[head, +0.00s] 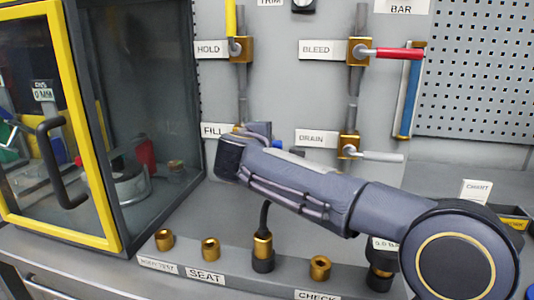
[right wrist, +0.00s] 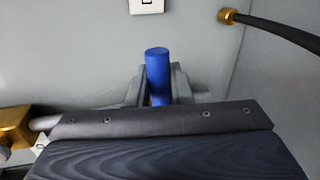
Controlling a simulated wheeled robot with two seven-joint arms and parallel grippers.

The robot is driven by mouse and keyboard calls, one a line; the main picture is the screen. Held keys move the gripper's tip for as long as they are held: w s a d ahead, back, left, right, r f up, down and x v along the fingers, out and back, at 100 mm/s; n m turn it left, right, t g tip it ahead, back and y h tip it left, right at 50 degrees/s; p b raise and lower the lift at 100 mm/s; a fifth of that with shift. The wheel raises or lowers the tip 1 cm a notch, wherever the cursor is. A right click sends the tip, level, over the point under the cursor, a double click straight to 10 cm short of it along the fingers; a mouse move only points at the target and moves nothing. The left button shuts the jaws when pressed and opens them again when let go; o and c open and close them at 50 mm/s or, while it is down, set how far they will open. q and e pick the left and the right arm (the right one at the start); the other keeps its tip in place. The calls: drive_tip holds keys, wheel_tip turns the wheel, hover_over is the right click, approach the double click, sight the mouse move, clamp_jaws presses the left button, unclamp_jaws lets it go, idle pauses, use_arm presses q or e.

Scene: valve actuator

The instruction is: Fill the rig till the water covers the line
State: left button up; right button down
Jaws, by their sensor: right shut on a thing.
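The FILL label (head: 214,130) sits on the grey panel at the left, beside a valve mostly hidden by my right arm. My right gripper (head: 258,129) is at that valve. A blue handle (head: 277,145) shows just past it. In the right wrist view the blue handle (right wrist: 158,70) stands between the jaws of my right gripper (right wrist: 158,90), which are shut on it. An upright gauge with a blue strip (head: 408,95) is on the panel at the right. I cannot make out a line or water level on it. My left gripper is out of view.
The HOLD valve (head: 241,49) has a yellow lever pointing up. The BLEED valve (head: 360,52) has a red lever pointing right, and the DRAIN valve (head: 348,146) a pale one. A yellow-framed cabinet (head: 108,190) stands left. Brass fittings (head: 210,249) line the front ledge.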

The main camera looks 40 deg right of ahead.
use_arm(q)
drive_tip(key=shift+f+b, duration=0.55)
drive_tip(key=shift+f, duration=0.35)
use_arm(e)
drive_tip(key=shift+f+m, duration=0.4)
drive_tip(key=shift+f, duration=0.1)
drive_tip(key=c, duration=1.3)
unclamp_jaws()
drive_tip(key=shift+r, duration=0.1)
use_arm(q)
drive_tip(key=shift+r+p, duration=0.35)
use_arm(e)
drive_tip(key=v, duration=0.7)
drive_tip(key=shift+s+a, duration=0.25)
drive_tip(key=shift+s, duration=0.1)
